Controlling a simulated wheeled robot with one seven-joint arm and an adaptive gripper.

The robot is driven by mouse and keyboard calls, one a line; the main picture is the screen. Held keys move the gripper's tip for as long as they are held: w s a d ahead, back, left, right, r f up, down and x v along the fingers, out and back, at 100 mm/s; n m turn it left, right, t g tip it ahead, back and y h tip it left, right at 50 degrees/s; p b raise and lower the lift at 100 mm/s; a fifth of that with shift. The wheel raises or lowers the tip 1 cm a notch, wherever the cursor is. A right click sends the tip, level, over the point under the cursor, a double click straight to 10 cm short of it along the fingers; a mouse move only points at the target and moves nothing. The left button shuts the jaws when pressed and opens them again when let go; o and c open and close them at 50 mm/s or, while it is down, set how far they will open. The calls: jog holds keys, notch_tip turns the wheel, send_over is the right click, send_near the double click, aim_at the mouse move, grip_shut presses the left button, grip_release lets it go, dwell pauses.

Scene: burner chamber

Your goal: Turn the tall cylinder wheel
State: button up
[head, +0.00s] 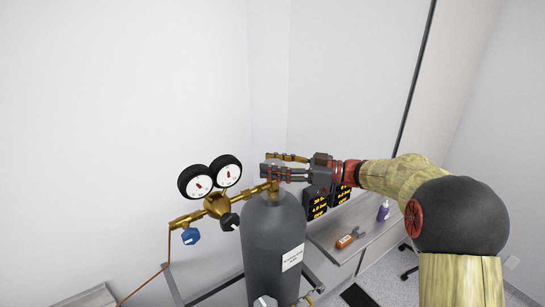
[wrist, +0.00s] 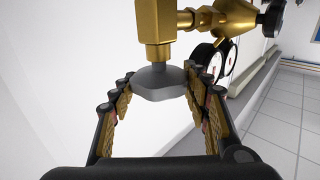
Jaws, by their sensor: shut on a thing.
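The tall cylinder (head: 272,235) is dark grey with a white label and stands upright in the middle of the head view. A brass valve (wrist: 160,40) sits on its top. The grey wheel (wrist: 160,84) of this valve lies between the fingers of my gripper (wrist: 160,78) in the wrist view, with the fingers closed against its left and right sides. In the head view my gripper (head: 271,166) reaches in from the right at the cylinder's top, and its fingers mostly hide the wheel.
Two round gauges (head: 212,178) and a brass regulator (head: 217,206) with a blue knob (head: 191,236) and a black knob (head: 230,222) stick out left of the valve. A shelf (head: 352,228) on the right holds an orange item (head: 346,240) and a purple bottle (head: 383,211). Another grey wheel (head: 265,301) shows below.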

jog(key=shift+n+g+p, duration=0.45)
jog(key=shift+n+g, duration=0.65)
jog(key=shift+g, duration=0.65)
jog(key=shift+n+g+p, duration=0.45)
jog(key=shift+n+g, duration=0.65)
jog(key=shift+g, duration=0.65)
jog(key=o, duration=1.2)
jog(key=shift+c, duration=0.2)
jog(key=w+d, duration=0.2)
jog(key=d, duration=0.9)
jog(key=shift+w+d, duration=0.2)
jog(key=shift+d, duration=0.2)
